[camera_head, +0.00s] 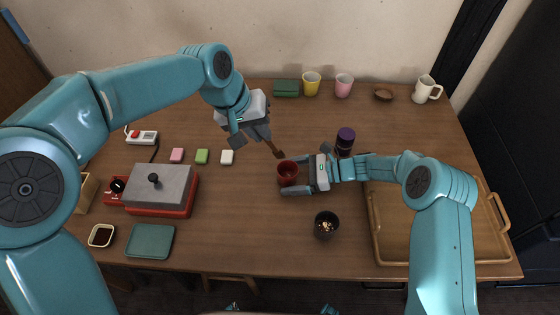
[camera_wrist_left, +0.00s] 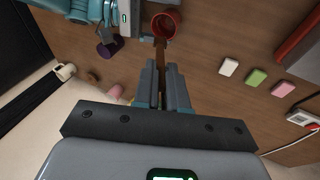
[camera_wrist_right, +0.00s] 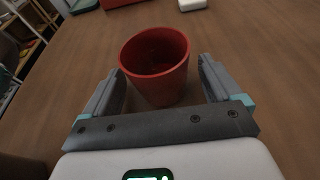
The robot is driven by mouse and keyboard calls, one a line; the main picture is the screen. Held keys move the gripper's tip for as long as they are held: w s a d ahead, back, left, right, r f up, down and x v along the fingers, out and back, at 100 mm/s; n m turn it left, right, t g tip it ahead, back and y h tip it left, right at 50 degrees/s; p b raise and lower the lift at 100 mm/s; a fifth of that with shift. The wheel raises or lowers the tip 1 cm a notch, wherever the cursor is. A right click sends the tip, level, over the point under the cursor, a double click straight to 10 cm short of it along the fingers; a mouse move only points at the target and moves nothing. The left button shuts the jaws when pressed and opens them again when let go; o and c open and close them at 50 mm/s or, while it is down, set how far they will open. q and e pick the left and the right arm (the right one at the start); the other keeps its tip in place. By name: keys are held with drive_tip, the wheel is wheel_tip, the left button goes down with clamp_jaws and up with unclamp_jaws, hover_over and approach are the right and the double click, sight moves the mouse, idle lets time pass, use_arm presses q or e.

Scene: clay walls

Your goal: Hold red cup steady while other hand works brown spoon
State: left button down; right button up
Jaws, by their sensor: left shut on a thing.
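The red cup (camera_head: 288,174) stands upright on the table, near the middle. My right gripper (camera_head: 299,175) is open, with its fingers on either side of the cup. In the right wrist view the red cup (camera_wrist_right: 156,66) sits between the fingertips, with a gap visible at the right finger. My left gripper (camera_head: 262,136) is shut on the brown spoon (camera_head: 273,149), above and behind the cup. The spoon slants down toward the cup's rim. In the left wrist view the spoon (camera_wrist_left: 160,55) reaches the cup's edge; whether its tip is inside is unclear.
A dark cup (camera_head: 326,225) with small bits inside stands in front of the red cup. A tan tray (camera_head: 440,257) fills the right side. A red-and-grey press (camera_head: 160,190) stands left.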

drive_tip(key=v, duration=1.2)
drive_tip(key=shift+r, duration=0.15)
